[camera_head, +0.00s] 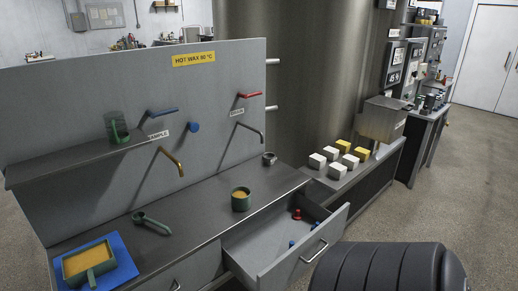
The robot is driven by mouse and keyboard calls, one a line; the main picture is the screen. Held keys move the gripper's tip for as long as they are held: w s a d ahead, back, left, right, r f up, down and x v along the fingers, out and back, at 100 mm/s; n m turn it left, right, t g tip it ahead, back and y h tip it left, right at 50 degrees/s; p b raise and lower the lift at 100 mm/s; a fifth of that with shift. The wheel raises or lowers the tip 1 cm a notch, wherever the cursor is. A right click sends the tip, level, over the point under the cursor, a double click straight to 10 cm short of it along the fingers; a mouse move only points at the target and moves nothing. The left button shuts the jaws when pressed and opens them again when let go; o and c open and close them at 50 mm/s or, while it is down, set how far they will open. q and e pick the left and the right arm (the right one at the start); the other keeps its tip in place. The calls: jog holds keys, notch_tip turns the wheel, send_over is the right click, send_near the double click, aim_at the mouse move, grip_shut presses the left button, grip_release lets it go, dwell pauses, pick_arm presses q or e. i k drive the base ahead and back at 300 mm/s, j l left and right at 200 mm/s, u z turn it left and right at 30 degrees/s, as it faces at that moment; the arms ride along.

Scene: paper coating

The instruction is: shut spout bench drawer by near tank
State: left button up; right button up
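The spout bench (190,205) stands in front of the large metal near tank (300,75). Its right-hand drawer (300,262) is pulled out, with a metal bar handle (314,251) on its front. Neither of my grippers is in view.
On the bench top are a green cup (241,199), a green ladle-like tool (150,222), a small metal cup (269,159) and a blue mat (122,262) with a green tray. White and yellow blocks (350,161) sit to the right.

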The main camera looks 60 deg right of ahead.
aim_at(255, 251)
jog(key=z, duration=2.2)
